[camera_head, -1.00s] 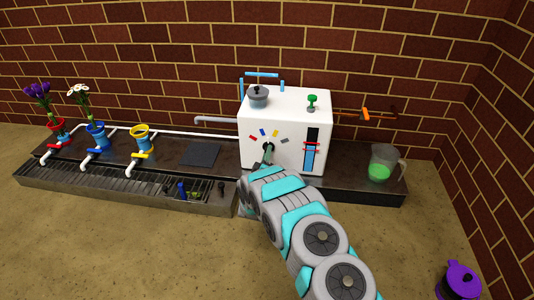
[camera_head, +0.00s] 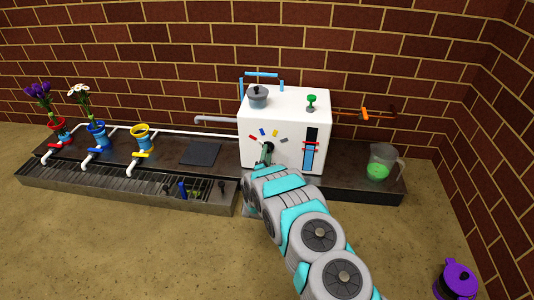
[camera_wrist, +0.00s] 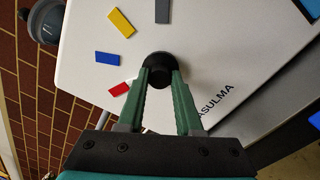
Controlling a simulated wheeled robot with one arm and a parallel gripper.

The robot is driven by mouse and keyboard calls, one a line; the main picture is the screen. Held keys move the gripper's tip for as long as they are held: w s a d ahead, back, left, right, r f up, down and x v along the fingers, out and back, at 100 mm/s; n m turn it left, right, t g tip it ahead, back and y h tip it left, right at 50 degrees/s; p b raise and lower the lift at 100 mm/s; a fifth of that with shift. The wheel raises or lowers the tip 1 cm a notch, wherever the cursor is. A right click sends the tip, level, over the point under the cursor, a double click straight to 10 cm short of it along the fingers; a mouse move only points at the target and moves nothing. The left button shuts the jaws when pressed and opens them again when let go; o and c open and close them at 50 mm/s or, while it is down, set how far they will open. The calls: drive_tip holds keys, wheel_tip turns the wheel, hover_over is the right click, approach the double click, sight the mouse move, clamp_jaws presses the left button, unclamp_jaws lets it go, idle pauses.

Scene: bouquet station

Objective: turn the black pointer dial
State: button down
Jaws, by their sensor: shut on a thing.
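The black pointer dial (camera_head: 269,146) is on the front of the white machine (camera_head: 287,110). In the wrist view the dial (camera_wrist: 158,63) is a round black knob, and its pointer cannot be made out. My gripper (camera_wrist: 161,72) is shut on the dial, one green finger on each side of it. In the head view my gripper (camera_head: 266,155) partly covers the dial. A red mark (camera_wrist: 120,89), a blue mark (camera_wrist: 107,58), a yellow mark (camera_wrist: 122,22) and a grey mark (camera_wrist: 162,11) form an arc around the dial.
A blue level gauge (camera_head: 310,150) is right of the dial. A grey lidded pot (camera_head: 258,97) and a green knob (camera_head: 311,101) are on top of the machine. A pitcher with green liquid (camera_head: 381,164) stands right. Vases and taps are left. A purple pot (camera_head: 459,280) is front right.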

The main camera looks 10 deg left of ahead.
drive_tip(key=shift+n, duration=0.9)
drive_tip(key=c, duration=0.6)
unclamp_jaws()
drive_tip(key=shift+s+f, duration=0.2)
drive_tip(key=shift+s, duration=3.7)
